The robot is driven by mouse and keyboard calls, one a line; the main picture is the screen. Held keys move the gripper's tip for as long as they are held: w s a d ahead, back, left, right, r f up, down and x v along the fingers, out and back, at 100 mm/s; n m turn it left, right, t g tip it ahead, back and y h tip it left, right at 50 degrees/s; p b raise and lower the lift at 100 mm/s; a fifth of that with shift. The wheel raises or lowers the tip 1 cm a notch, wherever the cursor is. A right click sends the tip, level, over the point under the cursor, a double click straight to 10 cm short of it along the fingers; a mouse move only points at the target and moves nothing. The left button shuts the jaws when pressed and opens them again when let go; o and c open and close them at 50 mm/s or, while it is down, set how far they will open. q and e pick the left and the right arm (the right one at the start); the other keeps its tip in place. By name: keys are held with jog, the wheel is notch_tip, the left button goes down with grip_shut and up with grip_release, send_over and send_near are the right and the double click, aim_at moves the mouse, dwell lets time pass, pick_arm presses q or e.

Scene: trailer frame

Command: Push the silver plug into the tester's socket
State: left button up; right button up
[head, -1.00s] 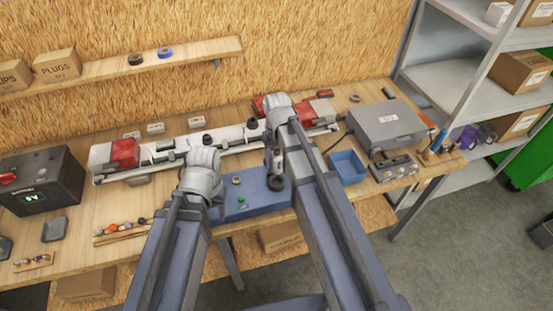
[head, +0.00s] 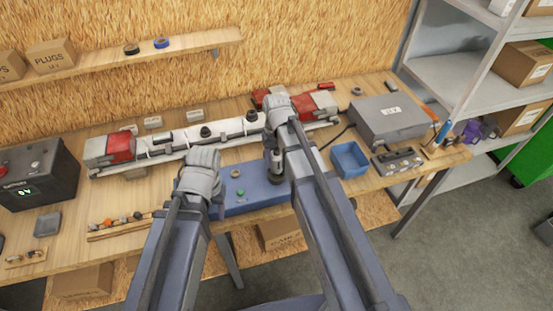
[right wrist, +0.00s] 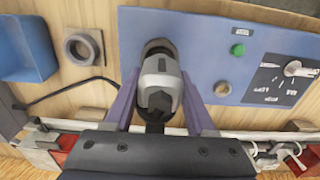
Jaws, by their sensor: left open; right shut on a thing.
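The silver plug (right wrist: 160,80) is between the two fingers of my right gripper (right wrist: 160,102) in the right wrist view. It also shows in the head view (head: 275,160), upright below my right wrist. Its lower end meets the black ring of the tester's socket (right wrist: 158,46); how deep it sits I cannot tell. The tester (head: 248,200) is a blue box with a green button and a dial; my arms hide part of it. My left gripper (head: 216,203) is open at the tester's left end, its fingertips mostly hidden by its own arm.
A long white and red rail (head: 180,140) lies behind the tester. A blue bin (head: 350,158), a grey case (head: 389,121) and a connector block (head: 398,162) stand to the right. A dark battery unit (head: 38,172) is at the left.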

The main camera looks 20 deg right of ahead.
aim_at(277, 167)
jog(key=shift+f+b, duration=0.45)
jog(key=shift+b, duration=0.05)
dwell(0.4)
jog(key=shift+f+b, duration=0.4)
jog(key=shift+f, duration=0.05)
jog(key=shift+f, duration=0.15)
jog(key=shift+f+b, duration=0.45)
jog(key=shift+b, duration=0.15)
jog(key=shift+f+b, duration=0.55)
jog(key=shift+b, duration=0.05)
dwell(0.5)
jog(key=o, duration=1.1)
